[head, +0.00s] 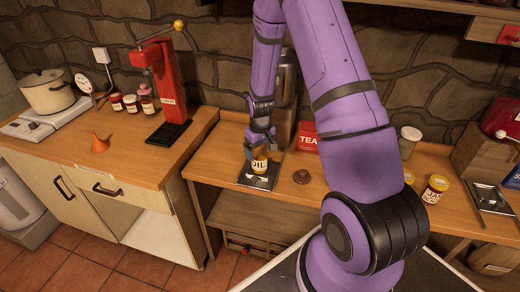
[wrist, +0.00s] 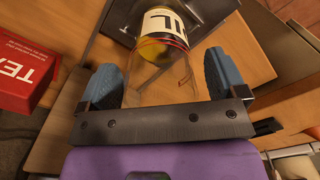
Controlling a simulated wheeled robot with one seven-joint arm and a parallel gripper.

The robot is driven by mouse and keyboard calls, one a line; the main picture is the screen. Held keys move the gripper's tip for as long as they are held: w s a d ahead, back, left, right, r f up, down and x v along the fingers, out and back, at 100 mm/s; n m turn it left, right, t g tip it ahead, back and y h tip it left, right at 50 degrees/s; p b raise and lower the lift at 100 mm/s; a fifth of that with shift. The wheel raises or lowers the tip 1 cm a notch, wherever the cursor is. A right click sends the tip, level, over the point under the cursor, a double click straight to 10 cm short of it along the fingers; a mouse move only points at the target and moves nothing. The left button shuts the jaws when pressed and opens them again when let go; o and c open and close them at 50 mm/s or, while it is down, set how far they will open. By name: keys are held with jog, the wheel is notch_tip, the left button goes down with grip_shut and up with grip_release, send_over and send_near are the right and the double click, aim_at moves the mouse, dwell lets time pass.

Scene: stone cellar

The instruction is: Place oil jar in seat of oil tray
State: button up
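The oil jar (head: 259,166) is a small clear jar with yellow contents and a white label. It stands upright over the dark oil tray (head: 245,181) on the right-hand counter; whether its base is fully in the seat is hidden. My gripper (head: 258,150) is at the jar from above. In the wrist view the jar (wrist: 162,52) lies between the two blue fingers of my gripper (wrist: 162,80). The fingers stand apart, with narrow gaps showing beside the glass.
A red tea box (head: 307,137) stands right of the tray, also in the wrist view (wrist: 22,75). A tall grey canister (head: 286,95) is behind. A yellow-lidded jar (head: 435,189) stands farther right. The left counter holds a red press (head: 170,85).

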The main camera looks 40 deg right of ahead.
jog(key=shift+r, duration=0.1)
notch_tip(320, 180, up, 12)
jog(key=s+a+r+t, duration=0.1)
jog(key=s+a+r, duration=0.3)
jog(key=r, duration=0.5)
jog(key=s+a+r+t, duration=0.1)
jog(key=s+a+r, duration=0.25)
jog(key=r, duration=0.55)
jog(key=s+a+r+t, duration=0.1)
jog(key=s+r, duration=0.3)
jog(key=s, duration=0.5)
jog(key=s+a+r+t, duration=0.2)
jog(key=s+a+r, duration=0.2)
jog(key=s, duration=0.6)
jog(key=shift+a+r, duration=0.3)
jog(key=shift+r, duration=0.35)
jog(key=shift+w, duration=0.1)
